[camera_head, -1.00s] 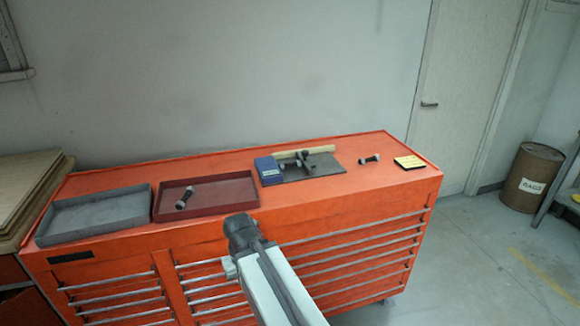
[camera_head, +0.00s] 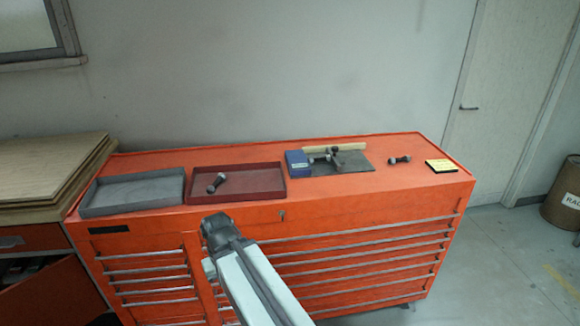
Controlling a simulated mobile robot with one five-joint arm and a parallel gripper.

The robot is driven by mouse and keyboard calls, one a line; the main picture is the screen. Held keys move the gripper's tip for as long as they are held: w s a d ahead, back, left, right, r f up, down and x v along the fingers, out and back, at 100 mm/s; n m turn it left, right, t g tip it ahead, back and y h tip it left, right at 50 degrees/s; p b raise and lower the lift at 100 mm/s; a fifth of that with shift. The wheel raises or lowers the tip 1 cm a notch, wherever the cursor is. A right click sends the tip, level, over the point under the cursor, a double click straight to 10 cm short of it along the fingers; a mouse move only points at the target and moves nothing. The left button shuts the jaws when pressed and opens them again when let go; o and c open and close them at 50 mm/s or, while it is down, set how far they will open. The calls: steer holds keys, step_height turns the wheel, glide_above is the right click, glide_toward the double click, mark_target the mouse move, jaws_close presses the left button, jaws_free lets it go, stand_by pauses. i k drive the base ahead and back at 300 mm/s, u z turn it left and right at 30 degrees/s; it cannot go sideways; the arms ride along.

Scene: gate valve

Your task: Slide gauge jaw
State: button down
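The gauge (camera_head: 334,157) stands on a dark grey plate (camera_head: 356,162) on top of the orange tool cabinet. It has a dark upright jaw part, with a light bar (camera_head: 335,148) behind it. A dark dumbbell-shaped part with pale ends (camera_head: 318,159) lies at the gauge, left of the jaw. My arm reaches in from the bottom, and my gripper (camera_head: 215,226) is in front of the cabinet's front edge, left of and nearer than the gauge, apart from it. Its fingers are too small and dark to show whether they are open.
A blue box (camera_head: 297,162) stands left of the gauge. A red tray (camera_head: 262,193) holds a dumbbell-shaped part (camera_head: 217,183); a grey tray (camera_head: 130,205) is left of it and looks empty. Another such part (camera_head: 399,160) and a yellow pad (camera_head: 441,165) lie at the right.

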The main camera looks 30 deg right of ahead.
mark_target(337, 161)
steer(key=z, duration=0.05)
steer(key=k, duration=0.65)
steer(key=z, duration=0.75)
steer(key=i, duration=1)
steer(key=u, duration=0.05)
